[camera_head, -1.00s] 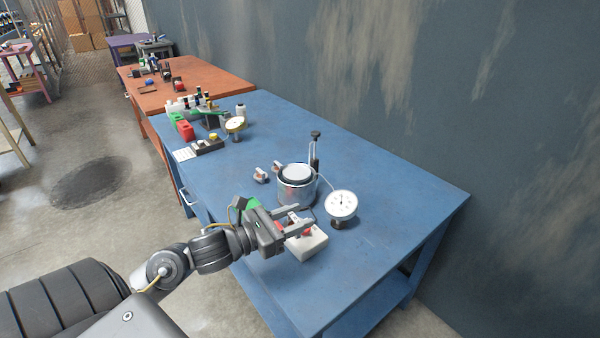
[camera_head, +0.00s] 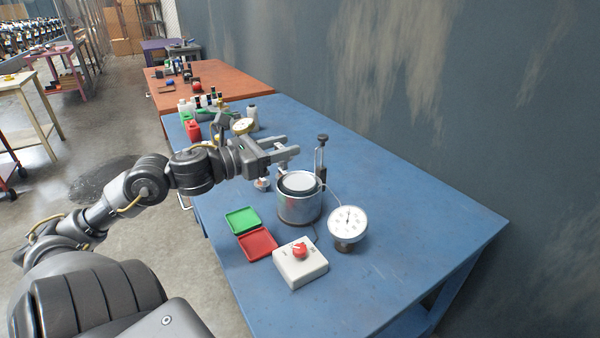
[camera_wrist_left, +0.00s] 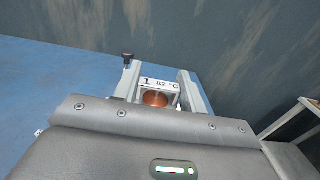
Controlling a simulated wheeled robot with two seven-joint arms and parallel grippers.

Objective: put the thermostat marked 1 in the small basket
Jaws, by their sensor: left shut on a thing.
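The thermostat marked 1 shows in the left wrist view as a copper disc (camera_wrist_left: 156,99) under a white label reading "1 82 °C". My left gripper (camera_head: 287,149) is shut on it and holds it above the blue table, just behind and left of the metal pot (camera_head: 299,207). The fingers also show in the left wrist view (camera_wrist_left: 158,88). Another small metal part (camera_head: 262,184) stands on the table beside the pot. I cannot make out the small basket; a rod with a black knob (camera_head: 322,140) stands at the pot's back right. My right gripper is not in view.
A white dial gauge (camera_head: 347,222) stands right of the pot. The table's right side is clear.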

